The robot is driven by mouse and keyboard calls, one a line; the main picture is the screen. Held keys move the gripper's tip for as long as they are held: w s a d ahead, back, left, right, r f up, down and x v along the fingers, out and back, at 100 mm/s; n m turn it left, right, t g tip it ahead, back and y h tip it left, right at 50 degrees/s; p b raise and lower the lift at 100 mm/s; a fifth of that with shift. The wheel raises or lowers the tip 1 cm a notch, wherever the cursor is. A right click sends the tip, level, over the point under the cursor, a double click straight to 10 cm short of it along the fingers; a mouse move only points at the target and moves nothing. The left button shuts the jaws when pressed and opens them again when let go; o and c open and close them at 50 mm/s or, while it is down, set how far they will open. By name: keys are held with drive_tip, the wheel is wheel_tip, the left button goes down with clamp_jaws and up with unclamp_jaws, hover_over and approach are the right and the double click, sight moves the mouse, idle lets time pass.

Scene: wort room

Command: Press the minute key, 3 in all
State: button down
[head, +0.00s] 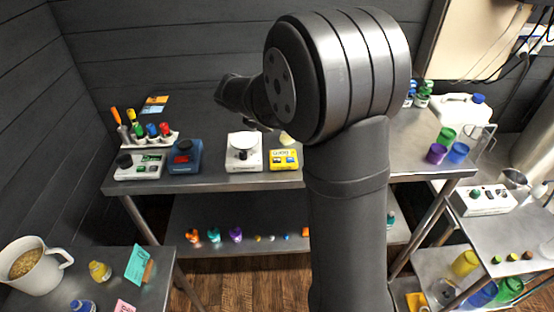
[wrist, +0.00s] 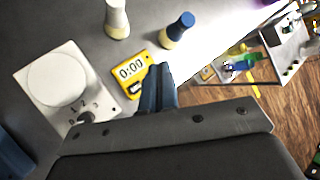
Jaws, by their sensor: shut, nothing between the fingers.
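The yellow timer (wrist: 130,72) lies on the steel bench, its display reading 0:00 in the wrist view. It also shows in the head view (head: 284,160), beside the white scale. A dark key shows on its face below the display, but I cannot read its label, and my fingers hide part of that side. My gripper (wrist: 157,84) is shut and empty, its fingertips over or close to the timer's near right edge. I cannot tell whether they touch it. In the head view my arm hides the fingertips.
The white scale (wrist: 58,82) with a round pan and knob stands left of the timer. A white-capped bottle (wrist: 117,20) and a blue-capped bottle (wrist: 178,30) stand behind it. A blue device (head: 185,157) sits farther left on the bench. Bare bench lies right of the timer.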

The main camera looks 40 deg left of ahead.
sight(275, 161)
drive_tip(key=shift+s+a+f+n+t+y, duration=0.1)
drive_tip(key=shift+s+a+n+t+y, duration=0.15)
drive_tip(key=shift+s+n, duration=0.3)
drive_tip(key=shift+s+a+f+n+t+y, duration=0.15)
drive_tip(key=shift+s+n+y, duration=0.1)
drive_tip(key=shift+s+n, duration=0.25)
drive_tip(key=shift+w, duration=0.15)
drive_tip(key=shift+f, duration=4.4)
drive_tip(key=shift+f, duration=0.15)
drive_tip(key=shift+f, duration=0.25)
drive_tip(key=shift+f, duration=0.45)
drive_tip(key=shift+r, duration=0.9)
